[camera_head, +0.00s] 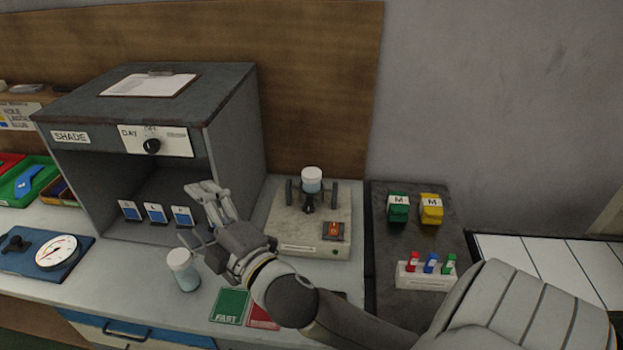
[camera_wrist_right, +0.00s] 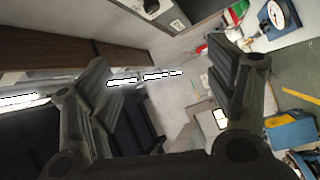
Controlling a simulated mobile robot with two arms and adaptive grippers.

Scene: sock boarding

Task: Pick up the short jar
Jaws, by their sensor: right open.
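A jar (camera_head: 183,270) with a white lid and pale blue contents stands upright on the bench, just in front of the grey cabinet. A second white-lidded jar (camera_head: 312,180) sits upright in the holder of a pale device further right. I cannot tell for sure which is the short one. My right gripper (camera_head: 192,214) is open and empty, its fingers reaching left above and behind the bench jar, apart from it. In the right wrist view the two spread fingers (camera_wrist_right: 160,70) show with nothing held between them. My left gripper is not in view.
The grey cabinet (camera_head: 233,130) stands behind the gripper, with several small blue-and-white cards inside. The pale device (camera_head: 290,225) has an orange switch. A green card (camera_head: 230,306) lies near the front edge. A dial gauge (camera_head: 55,252) is at left; a dark mat (camera_head: 395,245) holds small blocks at right.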

